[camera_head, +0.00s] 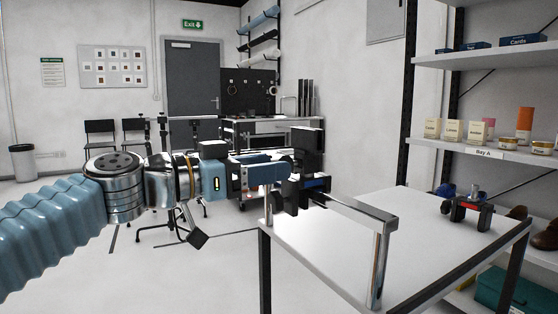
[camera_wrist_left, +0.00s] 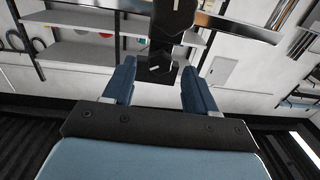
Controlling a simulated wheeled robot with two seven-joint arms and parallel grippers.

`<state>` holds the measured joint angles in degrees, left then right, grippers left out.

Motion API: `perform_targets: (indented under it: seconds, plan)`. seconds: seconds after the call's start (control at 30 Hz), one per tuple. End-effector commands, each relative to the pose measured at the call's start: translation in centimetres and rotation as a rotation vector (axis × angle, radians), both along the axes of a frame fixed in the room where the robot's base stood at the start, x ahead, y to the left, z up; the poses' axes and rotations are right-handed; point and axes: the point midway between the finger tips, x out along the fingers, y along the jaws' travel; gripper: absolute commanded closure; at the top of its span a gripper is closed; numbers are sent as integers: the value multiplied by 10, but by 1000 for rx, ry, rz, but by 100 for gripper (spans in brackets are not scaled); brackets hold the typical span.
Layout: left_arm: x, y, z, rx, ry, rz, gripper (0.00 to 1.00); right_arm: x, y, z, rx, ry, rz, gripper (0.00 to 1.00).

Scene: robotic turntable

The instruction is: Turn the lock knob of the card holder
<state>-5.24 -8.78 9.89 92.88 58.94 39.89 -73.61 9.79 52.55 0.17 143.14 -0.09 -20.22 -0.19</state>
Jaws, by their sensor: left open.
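A black device that looks like the card holder (camera_head: 311,187) is carried on a metal bar frame (camera_head: 383,262) standing on the white table. My left gripper (camera_head: 280,170) reaches in from the left beside the device. In the left wrist view, the open blue fingers of my left gripper (camera_wrist_left: 159,88) lie on either side of a black part with a white mark, probably the lock knob (camera_wrist_left: 158,66). A gap shows on both sides of it. A larger black part (camera_wrist_left: 174,20) with a white mark adjoins it. My right gripper is not in view.
The white table (camera_head: 330,250) is mostly bare. A small black and red device (camera_head: 467,212) stands at its right. A shelf rack (camera_head: 480,150) with boxes stands beyond on the right. A cart and workbench (camera_head: 262,126) are behind.

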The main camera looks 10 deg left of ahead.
Motion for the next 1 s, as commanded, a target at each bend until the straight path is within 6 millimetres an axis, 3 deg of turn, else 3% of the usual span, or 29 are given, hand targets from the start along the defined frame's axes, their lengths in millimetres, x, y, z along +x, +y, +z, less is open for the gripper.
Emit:
perform_targets:
  seconds: [0.2, 0.53, 0.9, 1.0]
  plan:
    - [16, -20, 1, 0, 0, 0, 43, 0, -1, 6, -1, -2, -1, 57]
    - [19, -23, 0, 0, 0, 1, 43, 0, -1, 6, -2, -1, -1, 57]
    - [19, -23, 0, 0, 0, 1, 98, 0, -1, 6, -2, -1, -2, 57]
    - [19, -23, -1, -6, 8, 1, 100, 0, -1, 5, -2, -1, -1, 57]
